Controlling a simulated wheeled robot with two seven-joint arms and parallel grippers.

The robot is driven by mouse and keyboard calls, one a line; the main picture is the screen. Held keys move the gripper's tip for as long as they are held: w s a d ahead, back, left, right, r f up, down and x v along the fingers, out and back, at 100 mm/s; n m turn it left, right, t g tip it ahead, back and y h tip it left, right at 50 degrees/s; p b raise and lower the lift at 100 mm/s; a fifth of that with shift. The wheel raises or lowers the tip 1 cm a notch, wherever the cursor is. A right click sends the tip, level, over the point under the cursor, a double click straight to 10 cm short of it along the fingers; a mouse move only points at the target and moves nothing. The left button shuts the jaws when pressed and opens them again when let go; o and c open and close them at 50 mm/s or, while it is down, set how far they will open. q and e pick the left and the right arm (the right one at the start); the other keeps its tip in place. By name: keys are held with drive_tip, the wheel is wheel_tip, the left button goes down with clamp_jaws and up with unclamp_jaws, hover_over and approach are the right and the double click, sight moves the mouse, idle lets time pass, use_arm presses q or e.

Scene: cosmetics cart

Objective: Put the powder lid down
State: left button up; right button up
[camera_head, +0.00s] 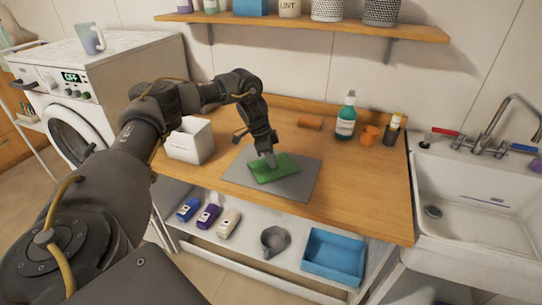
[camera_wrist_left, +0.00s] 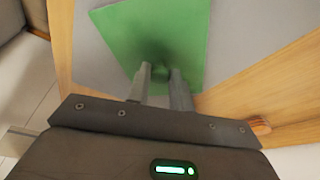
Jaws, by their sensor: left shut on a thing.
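A flat green cloth (camera_head: 286,168) lies on a grey mat (camera_head: 302,190) on the wooden worktop. In the left wrist view the green cloth (camera_wrist_left: 185,25) spreads out ahead of the fingers over the grey mat (camera_wrist_left: 100,50). My left gripper (camera_head: 268,162) points down onto the cloth and is shut on it, with the fingertips (camera_wrist_left: 159,70) close together at a dark, shadowed patch. No powder lid can be made out in either view. My right gripper is not in view.
A white box (camera_head: 190,141) stands left of the mat. An orange block (camera_head: 310,122), a green bottle (camera_head: 346,120), an orange cup (camera_head: 369,135) and a dark bottle (camera_head: 391,133) stand behind. The sink (camera_head: 460,190) is right; a blue tray (camera_head: 334,258) sits on the lower shelf.

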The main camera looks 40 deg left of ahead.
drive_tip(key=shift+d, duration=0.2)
use_arm(q)
drive_tip(key=shift+f, duration=0.15)
drive_tip(key=o, duration=0.9)
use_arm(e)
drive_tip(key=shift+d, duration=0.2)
use_arm(q)
drive_tip(key=shift+r, duration=0.2)
drive_tip(key=shift+r, duration=0.35)
drive_tip(key=b+v, duration=0.1)
drive_tip(key=v, duration=0.4)
wheel_tip(320, 180, up, 6)
drive_tip(key=p, duration=0.2)
hover_over(267, 166)
drive_tip(key=s+a, duration=0.1)
drive_tip(key=shift+s+a, duration=0.2)
drive_tip(key=shift+s, duration=0.05)
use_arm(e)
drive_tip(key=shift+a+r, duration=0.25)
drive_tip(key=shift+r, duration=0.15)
